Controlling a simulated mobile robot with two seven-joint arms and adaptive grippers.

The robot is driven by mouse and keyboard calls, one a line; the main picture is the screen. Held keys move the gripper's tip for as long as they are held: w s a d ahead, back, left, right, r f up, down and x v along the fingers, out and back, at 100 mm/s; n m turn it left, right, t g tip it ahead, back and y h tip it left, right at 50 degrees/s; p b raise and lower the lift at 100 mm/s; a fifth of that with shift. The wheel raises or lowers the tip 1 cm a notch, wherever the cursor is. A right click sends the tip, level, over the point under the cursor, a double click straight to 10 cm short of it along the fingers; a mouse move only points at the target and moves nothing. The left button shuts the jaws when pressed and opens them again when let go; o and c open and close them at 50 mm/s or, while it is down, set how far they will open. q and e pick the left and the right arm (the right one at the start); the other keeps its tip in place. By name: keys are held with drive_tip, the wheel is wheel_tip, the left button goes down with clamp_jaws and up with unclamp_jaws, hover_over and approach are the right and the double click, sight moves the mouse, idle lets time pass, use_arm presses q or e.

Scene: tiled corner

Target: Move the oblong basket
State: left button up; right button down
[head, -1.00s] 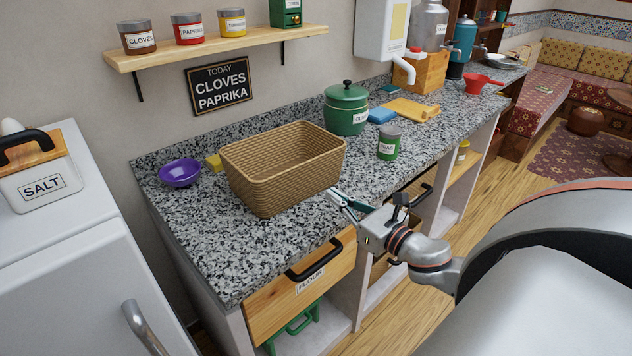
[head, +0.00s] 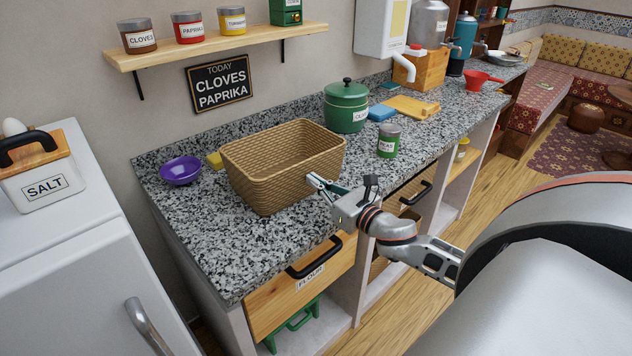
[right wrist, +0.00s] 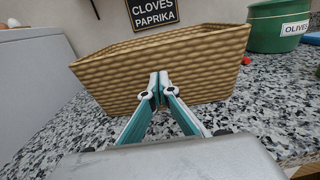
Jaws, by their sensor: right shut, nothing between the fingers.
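The oblong basket (head: 262,190) is tan and woven, and stands upright on the speckled granite counter in the head view. The part of its inside that shows is empty. My right gripper (head: 312,181) is at the basket's near right side, shut with nothing between its fingers. In the right wrist view the shut fingertips (right wrist: 159,76) point at the long wall of the basket (right wrist: 110,75). They are against it or very close; I cannot tell which. My left gripper is not in view.
A purple bowl (head: 180,170) and a yellow block (head: 215,160) are left of the basket. A green olives pot (head: 346,110) and a green-labelled jar (head: 388,142) stand to its right. Bare counter (head: 225,245) lies in front. A spice shelf (head: 220,47) hangs above.

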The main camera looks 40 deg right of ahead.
sight(306, 172)
drive_tip(key=shift+w+p, duration=0.3)
drive_tip(key=shift+w, duration=1.65)
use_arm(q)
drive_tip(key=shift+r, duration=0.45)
use_arm(e)
drive_tip(key=shift+s, duration=0.1)
